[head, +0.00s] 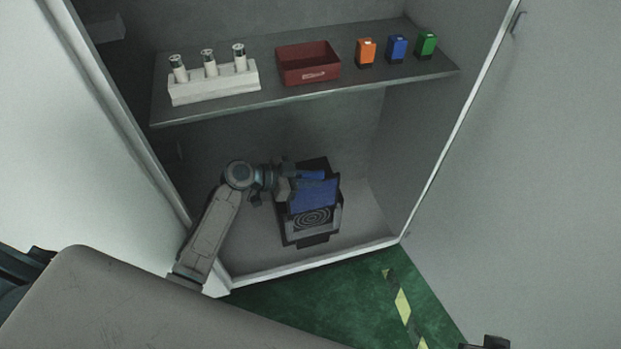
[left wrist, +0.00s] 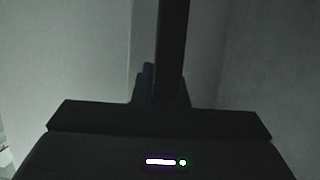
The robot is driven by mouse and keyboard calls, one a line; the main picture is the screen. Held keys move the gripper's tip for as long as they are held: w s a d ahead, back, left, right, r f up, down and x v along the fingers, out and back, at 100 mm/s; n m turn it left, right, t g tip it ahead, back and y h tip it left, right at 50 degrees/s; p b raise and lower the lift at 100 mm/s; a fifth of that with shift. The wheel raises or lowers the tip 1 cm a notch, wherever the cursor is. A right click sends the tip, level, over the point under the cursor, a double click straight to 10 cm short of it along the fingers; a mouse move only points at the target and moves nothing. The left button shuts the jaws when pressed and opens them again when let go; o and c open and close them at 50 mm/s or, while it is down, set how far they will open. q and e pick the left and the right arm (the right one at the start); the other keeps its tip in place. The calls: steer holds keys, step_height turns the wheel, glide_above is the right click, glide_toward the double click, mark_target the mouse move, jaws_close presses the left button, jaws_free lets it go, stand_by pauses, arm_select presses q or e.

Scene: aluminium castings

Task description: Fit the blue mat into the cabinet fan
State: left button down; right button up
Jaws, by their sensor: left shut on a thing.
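The cabinet fan (head: 312,220) stands on the cabinet floor, a dark frame with a grey front and a round ringed grille. The blue mat (head: 314,196) is a flat blue piece at the upper part of the fan's front, above the grille. My left gripper (head: 293,183) reaches in from the left and is shut at the mat's left side; its fingers are partly hidden there. I cannot tell how far the mat sits inside the frame. The left wrist view shows mostly dark parts and grey walls; the mat cannot be made out there.
The shelf (head: 300,100) above the fan carries a white rack (head: 214,84) with three capped cylinders, a red tray (head: 307,62), and orange (head: 366,50), blue (head: 396,47) and green (head: 426,44) blocks. Cabinet walls flank the arm. The cabinet floor right of the fan is clear.

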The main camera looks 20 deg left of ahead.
mark_target(311, 192)
arm_select(q)
steer(key=shift+b, duration=0.45)
arm_select(e)
steer(key=shift+f, duration=0.5)
stand_by(0.3)
steer(key=shift+a, duration=0.1)
stand_by(0.3)
steer(key=shift+w+a+t+y, duration=0.3)
steer(key=shift+w+a+t, duration=0.2)
steer(key=shift+t, duration=0.1)
